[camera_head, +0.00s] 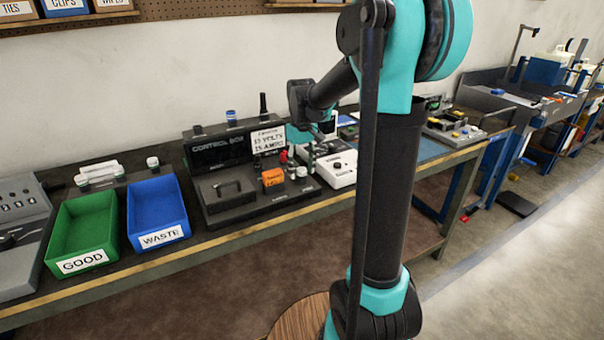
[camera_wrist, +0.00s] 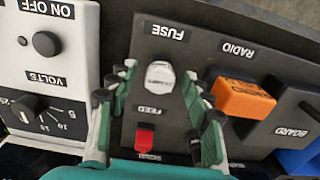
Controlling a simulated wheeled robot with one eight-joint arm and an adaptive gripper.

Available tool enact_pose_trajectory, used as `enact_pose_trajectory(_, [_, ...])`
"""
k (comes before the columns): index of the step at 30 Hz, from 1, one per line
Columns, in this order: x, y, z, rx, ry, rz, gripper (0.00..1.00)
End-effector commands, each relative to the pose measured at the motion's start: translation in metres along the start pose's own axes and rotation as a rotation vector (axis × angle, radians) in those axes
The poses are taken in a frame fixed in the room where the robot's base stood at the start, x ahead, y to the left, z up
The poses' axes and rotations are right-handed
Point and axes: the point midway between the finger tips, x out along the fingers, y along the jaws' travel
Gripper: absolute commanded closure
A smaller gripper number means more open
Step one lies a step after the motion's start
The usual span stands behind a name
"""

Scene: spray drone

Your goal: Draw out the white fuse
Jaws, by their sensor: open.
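The white fuse (camera_wrist: 159,77) sits upright in the control box panel (camera_wrist: 185,45), below the label FUSE in the wrist view. In the head view the fuse (camera_head: 301,172) shows as a small white cap on the control box base. My gripper (camera_wrist: 159,78) is open, with one finger on each side of the fuse in the wrist view. I cannot tell whether either finger touches it. In the head view my gripper (camera_head: 311,150) is above the control box and its fingers are partly hidden by my arm.
The orange radio block (camera_wrist: 241,97) stands close to the right finger. A red feed switch (camera_wrist: 144,138) is below the fuse. A white volts unit (camera_wrist: 45,75) is at left. The green GOOD bin (camera_head: 82,228) and blue WASTE bin (camera_head: 157,205) stand left of the control box.

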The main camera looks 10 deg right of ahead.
Motion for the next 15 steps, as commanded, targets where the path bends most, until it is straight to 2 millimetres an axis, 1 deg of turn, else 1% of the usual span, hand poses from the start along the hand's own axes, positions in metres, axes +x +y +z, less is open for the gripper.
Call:
enact_pose_trajectory(13, [-0.0001, 0.0000, 0.0000, 0.000, 0.000, 0.000, 0.50])
enact_pose_trajectory(15, [-0.0001, 0.0000, 0.0000, 0.000, 0.000, 0.000, 0.59])
